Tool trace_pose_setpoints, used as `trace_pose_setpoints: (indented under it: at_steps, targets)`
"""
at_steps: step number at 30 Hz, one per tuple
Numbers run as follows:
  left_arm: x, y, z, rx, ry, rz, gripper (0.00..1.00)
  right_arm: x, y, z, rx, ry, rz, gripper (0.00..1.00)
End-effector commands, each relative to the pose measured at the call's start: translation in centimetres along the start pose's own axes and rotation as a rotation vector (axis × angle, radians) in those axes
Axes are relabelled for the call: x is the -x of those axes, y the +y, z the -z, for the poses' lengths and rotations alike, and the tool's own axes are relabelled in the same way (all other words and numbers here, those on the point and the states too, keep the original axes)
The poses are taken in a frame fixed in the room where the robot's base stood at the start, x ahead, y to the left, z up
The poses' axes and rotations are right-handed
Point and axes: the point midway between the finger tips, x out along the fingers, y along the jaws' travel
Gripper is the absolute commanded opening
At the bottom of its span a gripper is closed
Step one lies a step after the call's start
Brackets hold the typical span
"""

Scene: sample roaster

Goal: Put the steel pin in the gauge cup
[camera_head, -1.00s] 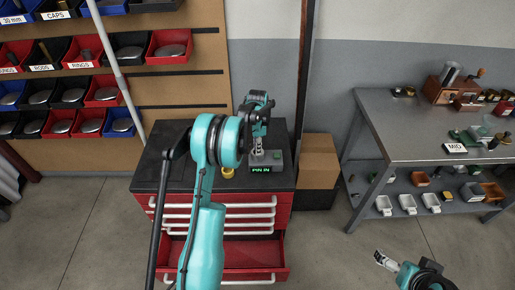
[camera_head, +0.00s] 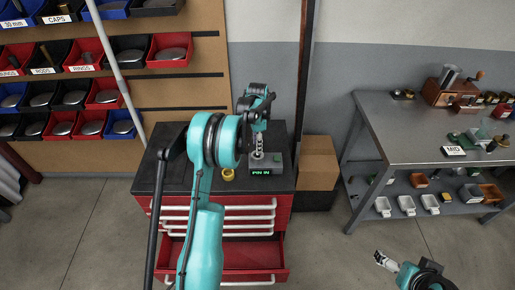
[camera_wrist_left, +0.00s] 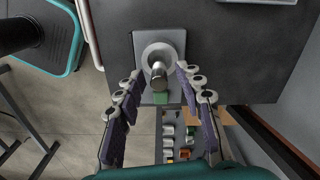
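The steel pin (camera_wrist_left: 158,75) stands in the gauge cup (camera_wrist_left: 150,52), its top end toward the camera in the left wrist view. The cup is part of a grey gauge (camera_head: 265,170) on the black top of a red drawer cabinet, and its green display reads "PIN IN". My left gripper (camera_wrist_left: 154,84) is open, with its two fingers spread to either side of the pin and apart from it. In the head view the left gripper (camera_head: 259,145) is right above the gauge, pointing down. My right gripper (camera_head: 383,259) is at the lower right, far from the gauge; its opening is unclear.
A yellow ring-like object (camera_head: 228,174) lies left of the gauge. A cardboard box (camera_head: 318,163) stands right of the cabinet. A lower drawer (camera_head: 237,255) is pulled out. Bins hang at the left; a grey metal table (camera_head: 400,130) stands at the right.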

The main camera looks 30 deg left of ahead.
Motion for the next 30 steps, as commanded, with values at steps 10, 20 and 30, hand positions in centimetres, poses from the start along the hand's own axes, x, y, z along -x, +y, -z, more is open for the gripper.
trace_pose_setpoints:
  at_steps: [10, 20, 30]
  targets:
    - [6.9, 0.0, 0.0, 0.0, 0.0, 0.0, 0.37, 1.7, 0.0, 1.2, 0.0, 0.0, 0.0, 1.0]
    - [12.2, 3.8, 1.1, 0.085, 0.032, 0.059, 0.37, 1.9, 0.0, 1.3, 0.0, 0.0, 0.0, 1.0]
    - [20.1, 17.9, 1.2, 0.383, 0.207, 0.215, 0.37, 1.8, 0.0, 1.3, 0.0, 0.0, 0.0, 1.0]
